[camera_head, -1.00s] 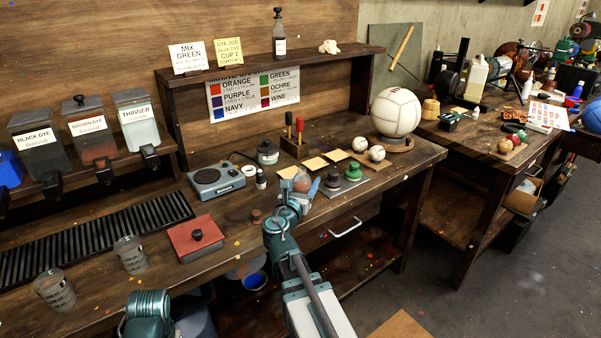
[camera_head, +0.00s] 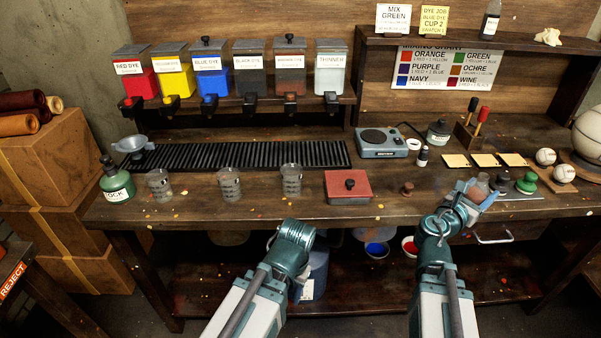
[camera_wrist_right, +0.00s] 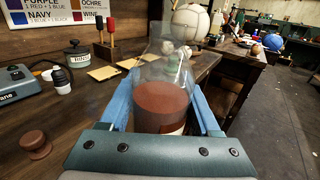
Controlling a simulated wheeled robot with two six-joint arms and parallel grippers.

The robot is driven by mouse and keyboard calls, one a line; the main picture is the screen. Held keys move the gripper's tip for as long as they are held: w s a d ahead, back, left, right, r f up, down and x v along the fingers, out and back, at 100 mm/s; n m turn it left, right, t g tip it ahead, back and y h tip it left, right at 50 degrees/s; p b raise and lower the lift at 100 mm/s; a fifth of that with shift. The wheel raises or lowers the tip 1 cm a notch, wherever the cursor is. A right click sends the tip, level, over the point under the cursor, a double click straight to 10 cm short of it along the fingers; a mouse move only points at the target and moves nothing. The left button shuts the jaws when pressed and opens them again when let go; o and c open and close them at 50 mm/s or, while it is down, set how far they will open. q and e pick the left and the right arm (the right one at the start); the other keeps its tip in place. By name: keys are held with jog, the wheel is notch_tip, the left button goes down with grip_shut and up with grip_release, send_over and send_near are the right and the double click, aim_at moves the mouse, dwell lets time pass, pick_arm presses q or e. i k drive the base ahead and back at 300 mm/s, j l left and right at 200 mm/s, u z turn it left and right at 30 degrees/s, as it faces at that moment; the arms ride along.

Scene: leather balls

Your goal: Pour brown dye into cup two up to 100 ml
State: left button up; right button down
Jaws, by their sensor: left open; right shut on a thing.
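My right gripper (camera_wrist_right: 165,112) is shut on a clear bottle (camera_wrist_right: 168,58) with brown liquid in its lower part. In the head view the bottle (camera_head: 480,184) is at the bench's front right, with my right gripper (camera_head: 470,195) at it. Three clear measuring cups stand along the bench front: a left cup (camera_head: 160,186), a middle cup (camera_head: 230,185) and a right cup (camera_head: 291,180). Their numbers are not readable, and they look empty. The brown dye dispenser (camera_head: 289,80) is on the rear shelf. My left gripper (camera_head: 297,234) is open in front of the bench; its fingertips are unclear.
A black slatted rack (camera_head: 240,154) lies behind the cups. A red lidded box (camera_head: 348,188), a brown stopper (camera_head: 407,188) and a scale (camera_head: 382,143) are on the bench. A green bottle (camera_head: 116,183) stands at the left end. Other dye dispensers line the shelf.

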aim_at(291, 174)
jog(key=k, duration=0.6)
jog(key=u, duration=1.8)
jog(key=k+l, duration=0.1)
jog(key=l, duration=0.2)
jog(key=k+l, duration=0.1)
jog(key=l, duration=0.25)
jog(key=k+l, duration=0.15)
jog(key=l, duration=0.15)
jog(key=i+l, duration=0.15)
jog(key=l, duration=0.15)
jog(key=i+l, duration=0.15)
jog(key=l, duration=0.2)
